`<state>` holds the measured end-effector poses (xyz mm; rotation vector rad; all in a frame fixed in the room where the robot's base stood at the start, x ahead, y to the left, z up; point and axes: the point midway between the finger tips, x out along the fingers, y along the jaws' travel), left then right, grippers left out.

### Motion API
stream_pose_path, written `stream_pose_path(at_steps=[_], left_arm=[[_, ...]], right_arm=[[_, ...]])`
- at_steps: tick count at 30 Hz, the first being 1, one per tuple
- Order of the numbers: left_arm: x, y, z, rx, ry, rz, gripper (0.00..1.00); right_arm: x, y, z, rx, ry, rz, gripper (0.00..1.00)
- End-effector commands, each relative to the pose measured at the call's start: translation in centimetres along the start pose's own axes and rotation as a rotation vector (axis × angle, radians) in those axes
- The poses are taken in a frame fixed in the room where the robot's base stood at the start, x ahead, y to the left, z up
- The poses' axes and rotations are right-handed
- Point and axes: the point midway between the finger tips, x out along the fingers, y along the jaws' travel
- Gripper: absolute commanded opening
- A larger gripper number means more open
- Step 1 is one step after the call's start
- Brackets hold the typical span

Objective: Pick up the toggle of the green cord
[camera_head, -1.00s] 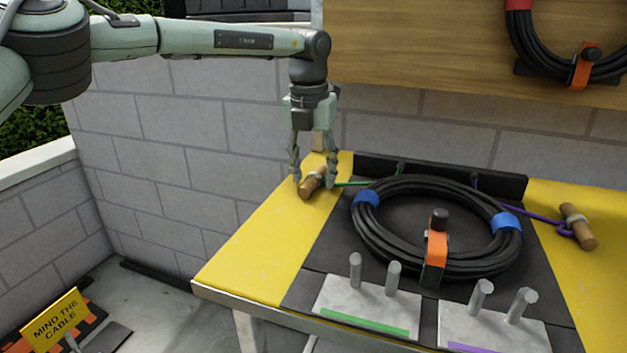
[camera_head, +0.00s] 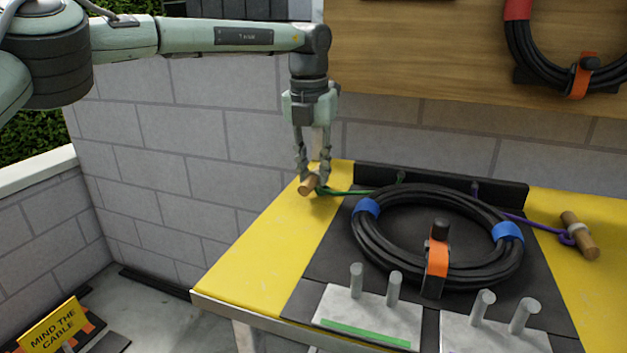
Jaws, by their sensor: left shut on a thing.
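The wooden toggle (camera_head: 307,188) of the green cord is at the back left of the table, over the yellow strip. My left gripper (camera_head: 313,180) points down and is shut on this toggle; its fingers hide part of it. I cannot tell whether the toggle touches the table. The green cord (camera_head: 348,192) runs right from the toggle to a small post on the black back rail (camera_head: 440,183). My right gripper is not in view.
A coiled black cable (camera_head: 375,250) with blue bands and an orange strap (camera_head: 437,257) lies mid-table. The purple cord's toggle (camera_head: 579,236) lies at the right. Pegged plates, one with a green stripe (camera_head: 365,334), stand in front. A block wall (camera_head: 180,180) is behind.

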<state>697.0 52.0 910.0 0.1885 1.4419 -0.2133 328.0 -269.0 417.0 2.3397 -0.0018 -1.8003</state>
Motion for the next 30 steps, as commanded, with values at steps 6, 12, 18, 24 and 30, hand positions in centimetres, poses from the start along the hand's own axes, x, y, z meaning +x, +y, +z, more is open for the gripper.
stream_pose_path(at_steps=[6,12,18,24,30], left_arm=[[-3.3,1.8,-1.5,-0.001,-0.005,-0.001,0.0],[-6.5,4.7,-4.7,-0.001,-0.004,-0.002,0.0],[-8.7,6.6,-6.9,0.0,-0.003,-0.001,0.0],[-8.8,7.4,-7.9,0.001,0.0,-0.002,0.0],[-8.9,7.5,-8.0,0.002,-0.001,0.0,0.0]], right_arm=[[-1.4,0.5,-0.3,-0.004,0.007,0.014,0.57],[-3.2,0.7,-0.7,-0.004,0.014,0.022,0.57],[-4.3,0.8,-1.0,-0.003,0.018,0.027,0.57],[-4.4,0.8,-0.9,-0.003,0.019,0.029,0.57],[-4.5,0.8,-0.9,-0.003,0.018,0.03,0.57]])
